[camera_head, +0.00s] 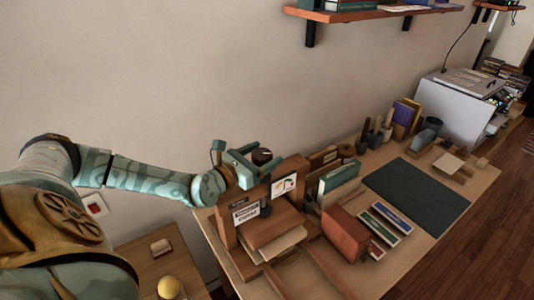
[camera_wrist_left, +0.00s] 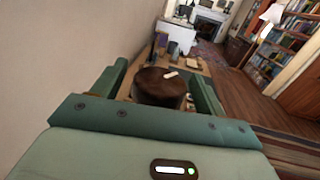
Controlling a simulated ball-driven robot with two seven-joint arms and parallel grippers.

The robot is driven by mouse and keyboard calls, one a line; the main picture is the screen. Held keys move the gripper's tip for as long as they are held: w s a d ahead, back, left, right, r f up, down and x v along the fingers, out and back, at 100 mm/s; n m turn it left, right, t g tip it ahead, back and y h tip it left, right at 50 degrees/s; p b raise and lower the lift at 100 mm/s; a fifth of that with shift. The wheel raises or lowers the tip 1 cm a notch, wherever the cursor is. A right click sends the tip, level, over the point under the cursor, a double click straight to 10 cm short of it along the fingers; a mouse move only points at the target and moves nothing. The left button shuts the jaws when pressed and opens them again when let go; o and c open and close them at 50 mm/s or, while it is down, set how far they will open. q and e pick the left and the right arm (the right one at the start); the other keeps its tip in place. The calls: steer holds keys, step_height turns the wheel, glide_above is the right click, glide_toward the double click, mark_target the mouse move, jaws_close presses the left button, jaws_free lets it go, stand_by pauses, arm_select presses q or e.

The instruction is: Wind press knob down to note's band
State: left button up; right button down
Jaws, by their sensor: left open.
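The wooden book press (camera_head: 270,232) stands at the left end of the table. Its dark round knob (camera_head: 262,156) is on top. My left gripper (camera_head: 252,163) is at the knob. In the left wrist view the brown knob (camera_wrist_left: 158,88), with a pale mark on its top, lies between the two green fingers. The fingers are open, and I cannot tell whether either touches it. A small white note (camera_head: 284,185) with a coloured mark is on the press's upright. A printed label (camera_head: 245,212) is on its front. Their small print is unreadable. My right gripper is not in view.
A red-brown block (camera_head: 346,232), several books and a dark green mat (camera_head: 416,194) lie on the table to the right. A wall shelf (camera_head: 375,13) hangs above. A lower side table (camera_head: 150,262) with a yellow ball (camera_head: 169,287) stands at the front left.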

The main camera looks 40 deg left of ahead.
arm_select(q)
steer(key=shift+w+d, duration=0.15)
steer(key=shift+w, duration=0.75)
steer(key=c, duration=1)
steer(key=shift+o, duration=0.2)
steer(key=shift+f+b, duration=0.15)
steer(key=shift+b, duration=0.3)
steer(key=m+h+b, duration=0.1)
steer(key=b, duration=0.2)
steer(key=m+h+b, duration=0.1)
steer(key=h+b, duration=0.1)
steer(key=b, duration=0.2)
steer(key=shift+d+f+g, duration=0.1)
steer(key=shift+d+g, duration=0.05)
steer(key=shift+g, duration=0.15)
steer(key=shift+h, duration=0.3)
steer(key=shift+s+r, duration=0.1)
steer(key=shift+r, duration=0.2)
